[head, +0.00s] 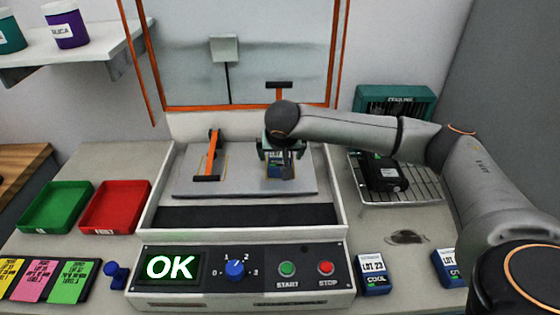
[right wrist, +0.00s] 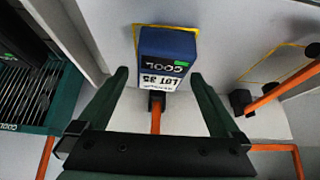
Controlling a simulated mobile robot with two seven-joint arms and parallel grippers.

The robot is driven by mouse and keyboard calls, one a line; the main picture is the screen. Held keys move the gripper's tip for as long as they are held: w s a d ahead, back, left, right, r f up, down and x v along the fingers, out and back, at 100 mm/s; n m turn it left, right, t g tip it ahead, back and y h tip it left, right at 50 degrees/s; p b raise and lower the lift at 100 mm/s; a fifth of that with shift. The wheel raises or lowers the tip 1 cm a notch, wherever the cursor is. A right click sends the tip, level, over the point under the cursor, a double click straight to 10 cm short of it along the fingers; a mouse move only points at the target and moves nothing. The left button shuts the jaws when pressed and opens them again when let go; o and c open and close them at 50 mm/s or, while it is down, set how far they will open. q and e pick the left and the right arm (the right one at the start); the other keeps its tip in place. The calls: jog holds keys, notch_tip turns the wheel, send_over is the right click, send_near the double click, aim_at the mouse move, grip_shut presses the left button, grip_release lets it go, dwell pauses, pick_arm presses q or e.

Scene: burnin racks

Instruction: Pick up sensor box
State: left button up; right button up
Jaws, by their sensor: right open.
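A blue sensor box (right wrist: 167,48) with a white "LOT 35" label, "COOL" lettering and a green mark shows in the right wrist view. In the head view the box (head: 274,171) is on the grey plate inside the test station, partly hidden by my right gripper (head: 281,160). In the right wrist view my right gripper (right wrist: 159,76) is open, with its green fingers spread. The box lies ahead at the fingertips, roughly centred between them, and is not clamped. My left gripper is not in view.
An orange clamp (head: 213,155) stands left of the box on the plate. The orange-framed cover (head: 240,106) is raised behind. A panel (head: 168,267) reads OK. Other boxes stand front right (head: 372,275). A wire rack (head: 420,187) holds a black item. Green (head: 54,226) and red (head: 113,227) trays are left.

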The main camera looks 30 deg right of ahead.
jog(key=shift+x, duration=1.3)
jog(key=c, duration=1.4)
